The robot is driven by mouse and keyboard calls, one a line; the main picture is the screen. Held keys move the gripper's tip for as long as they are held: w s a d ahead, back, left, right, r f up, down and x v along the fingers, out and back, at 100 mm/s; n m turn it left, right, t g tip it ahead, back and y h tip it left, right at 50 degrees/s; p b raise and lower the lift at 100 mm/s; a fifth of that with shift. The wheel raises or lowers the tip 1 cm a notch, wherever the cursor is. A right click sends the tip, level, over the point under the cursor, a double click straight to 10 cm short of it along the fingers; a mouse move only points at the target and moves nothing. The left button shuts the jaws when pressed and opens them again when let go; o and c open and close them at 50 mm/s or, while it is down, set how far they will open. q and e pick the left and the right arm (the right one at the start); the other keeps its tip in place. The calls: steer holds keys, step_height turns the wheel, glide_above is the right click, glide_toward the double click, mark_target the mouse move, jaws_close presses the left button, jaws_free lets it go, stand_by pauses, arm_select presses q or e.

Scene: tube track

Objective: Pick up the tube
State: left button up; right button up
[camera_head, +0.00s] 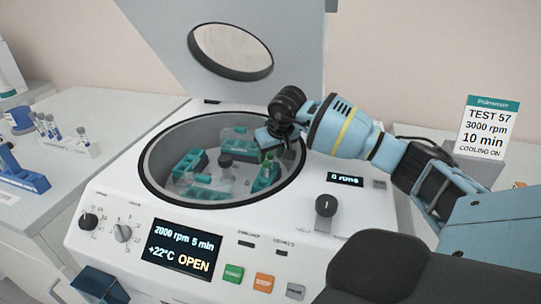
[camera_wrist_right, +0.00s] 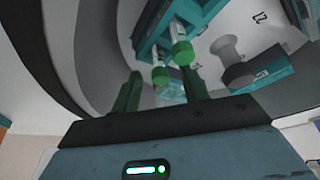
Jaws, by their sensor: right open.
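Two tubes with green caps stand in a teal bucket (camera_wrist_right: 158,20) in the right wrist view. One tube cap (camera_wrist_right: 182,52) is farther from my gripper, and the other tube cap (camera_wrist_right: 160,75) appears between the fingers. My right gripper (camera_wrist_right: 163,84) is open, its two dark fingers apart. I cannot tell whether they touch the nearer tube. In the head view my right gripper (camera_head: 268,147) reaches down over the right side of the centrifuge bowl, above a teal bucket (camera_head: 264,177). My left gripper is not in view.
The centrifuge (camera_head: 110,210) is open, its lid (camera_head: 165,45) raised behind the bowl. Its display (camera_head: 182,249) reads 2000 rpm, 5 min, OPEN. A sign (camera_head: 486,128) reads TEST 57, 3000 rpm, 10 min. A rack with tubes (camera_head: 68,148) stands on the left counter.

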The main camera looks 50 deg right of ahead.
steer(key=c, duration=0.8)
steer(key=shift+c, duration=0.2)
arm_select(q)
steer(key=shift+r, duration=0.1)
arm_select(e)
step_height(320, 180, up, 10)
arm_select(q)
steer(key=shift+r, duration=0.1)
arm_select(e)
steer(key=shift+r, duration=0.15)
